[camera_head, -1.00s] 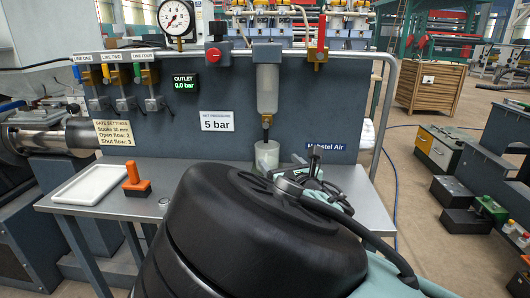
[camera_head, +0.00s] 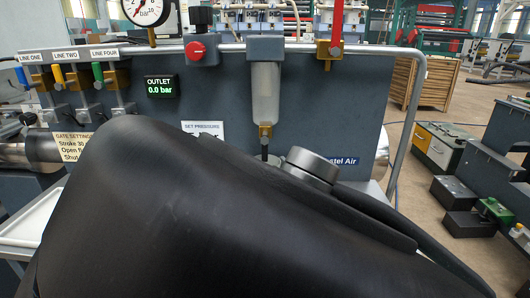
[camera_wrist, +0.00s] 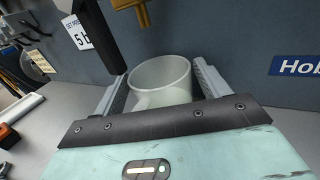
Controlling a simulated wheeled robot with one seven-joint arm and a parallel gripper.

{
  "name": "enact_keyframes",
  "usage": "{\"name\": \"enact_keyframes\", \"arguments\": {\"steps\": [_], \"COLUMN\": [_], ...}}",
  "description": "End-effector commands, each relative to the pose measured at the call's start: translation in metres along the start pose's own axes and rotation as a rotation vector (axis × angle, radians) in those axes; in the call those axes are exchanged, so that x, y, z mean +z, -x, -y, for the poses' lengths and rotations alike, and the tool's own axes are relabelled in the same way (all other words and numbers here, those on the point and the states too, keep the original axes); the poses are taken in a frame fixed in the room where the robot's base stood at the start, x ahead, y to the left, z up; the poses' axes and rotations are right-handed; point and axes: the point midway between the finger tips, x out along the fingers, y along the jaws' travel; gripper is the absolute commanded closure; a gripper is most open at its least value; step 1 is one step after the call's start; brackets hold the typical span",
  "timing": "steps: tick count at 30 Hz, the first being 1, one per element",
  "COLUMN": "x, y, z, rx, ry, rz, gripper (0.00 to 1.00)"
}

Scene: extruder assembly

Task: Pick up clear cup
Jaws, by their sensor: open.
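The clear cup (camera_wrist: 162,82) stands upright on the grey table in the wrist view, whitish and see-through, with its round mouth facing up. My gripper (camera_wrist: 160,88) is open around it, with one finger to the left of the cup and one to the right. A narrow gap seems to show on the left; I cannot tell whether the right finger touches it. The cup's lower front is hidden behind my gripper's body.
A clear filter bowl with a brass drain (camera_head: 265,131) hangs from the panel (camera_head: 350,115); a brass fitting (camera_wrist: 131,12) shows above the cup in the wrist view. A white tray (camera_head: 22,228) lies at left. An orange-handled tool (camera_wrist: 8,138) lies on the table at left.

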Motion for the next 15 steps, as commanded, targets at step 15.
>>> {"name": "enact_keyframes", "arguments": {"steps": [15], "x": [0.0001], "y": [0.001], "z": [-0.0005], "rx": [0.0], "ry": [0.0], "rz": [0.0], "gripper": [0.63]}}
